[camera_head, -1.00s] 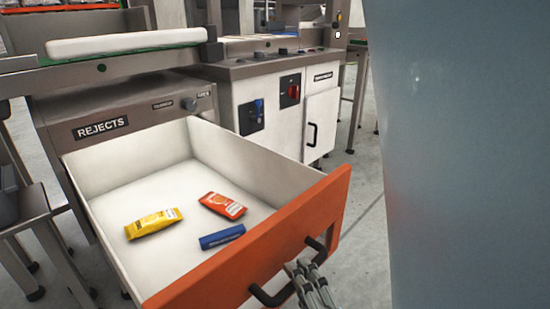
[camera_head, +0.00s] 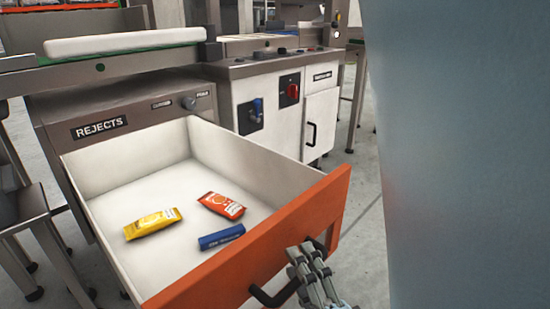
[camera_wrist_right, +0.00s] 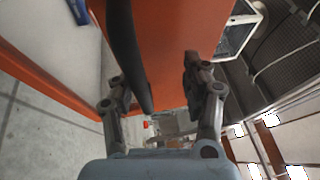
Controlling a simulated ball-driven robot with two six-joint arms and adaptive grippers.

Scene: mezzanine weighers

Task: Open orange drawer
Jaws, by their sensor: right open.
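The drawer with the orange front (camera_head: 225,262) stands pulled well out under the "REJECTS" label, its white inside showing. Its black bar handle (camera_head: 268,299) is on the orange front, partly covered by my right gripper (camera_head: 303,252). In the right wrist view the handle (camera_wrist_right: 128,50) runs between the two spread fingers of my right gripper (camera_wrist_right: 155,85), nearer the left finger. The fingers are open and not clamped on it; whether one touches it I cannot tell. My left gripper is not in view.
A yellow packet (camera_head: 152,223), an orange packet (camera_head: 221,205) and a blue packet (camera_head: 222,237) lie in the drawer. A white cabinet (camera_head: 319,120) with switches stands behind. A large grey-blue surface (camera_head: 460,150) fills the right side. Grey floor shows beside the drawer.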

